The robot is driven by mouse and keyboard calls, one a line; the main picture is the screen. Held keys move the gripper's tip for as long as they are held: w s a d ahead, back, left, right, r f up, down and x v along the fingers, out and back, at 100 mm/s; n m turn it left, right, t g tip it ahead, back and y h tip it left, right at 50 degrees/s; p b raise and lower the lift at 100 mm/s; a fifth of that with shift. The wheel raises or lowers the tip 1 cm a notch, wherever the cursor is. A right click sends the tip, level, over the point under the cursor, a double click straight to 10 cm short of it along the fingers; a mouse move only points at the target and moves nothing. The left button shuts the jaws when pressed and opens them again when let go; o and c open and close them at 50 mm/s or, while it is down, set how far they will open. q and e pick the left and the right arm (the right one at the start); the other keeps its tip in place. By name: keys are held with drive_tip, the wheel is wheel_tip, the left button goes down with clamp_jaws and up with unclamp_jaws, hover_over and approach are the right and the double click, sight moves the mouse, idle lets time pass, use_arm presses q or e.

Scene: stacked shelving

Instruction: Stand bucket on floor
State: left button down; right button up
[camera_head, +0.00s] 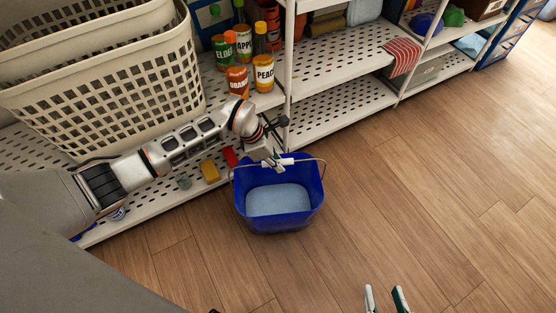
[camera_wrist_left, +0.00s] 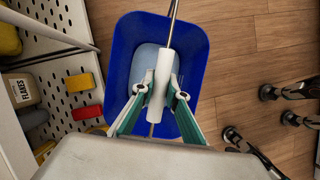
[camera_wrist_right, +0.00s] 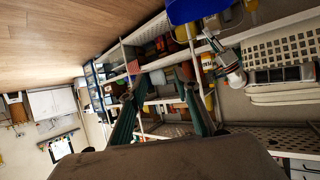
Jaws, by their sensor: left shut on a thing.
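The blue bucket (camera_head: 278,225) is upright in the head view, in front of the lower shelf, with pale blue liquid or a pale bottom inside. I cannot tell for sure whether its base touches the floor. My left gripper (camera_head: 276,163) is over the bucket's opening and is shut on the white grip of its wire handle (camera_head: 299,161). In the left wrist view the fingers (camera_wrist_left: 158,92) close around that white grip above the blue bucket (camera_wrist_left: 196,50). My right gripper (camera_head: 386,297) is open and empty above the floor at the bottom. The bucket also shows in the right wrist view (camera_wrist_right: 200,9).
White perforated shelving (camera_head: 335,108) runs behind the bucket. Large beige baskets (camera_head: 110,93) stand at the left, and several bottles (camera_head: 263,74) stand on a shelf. Small yellow (camera_head: 210,171) and red items lie on the lowest shelf. The wooden floor (camera_head: 430,180) to the right is clear.

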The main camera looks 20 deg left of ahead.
use_arm(q)
drive_tip(key=f, duration=0.1)
drive_tip(key=f+b, duration=0.1)
drive_tip(key=f, duration=0.1)
drive_tip(key=shift+w+d+f, duration=0.1)
drive_tip(key=shift+w, duration=0.2)
drive_tip(key=c, duration=2)
unclamp_jaws()
drive_tip(key=shift+s+f, duration=0.25)
use_arm(e)
drive_tip(key=shift+a+r+m, duration=0.2)
drive_tip(key=shift+a+m, duration=0.2)
drive_tip(key=shift+a, duration=0.25)
use_arm(q)
drive_tip(key=shift+s+f, duration=0.1)
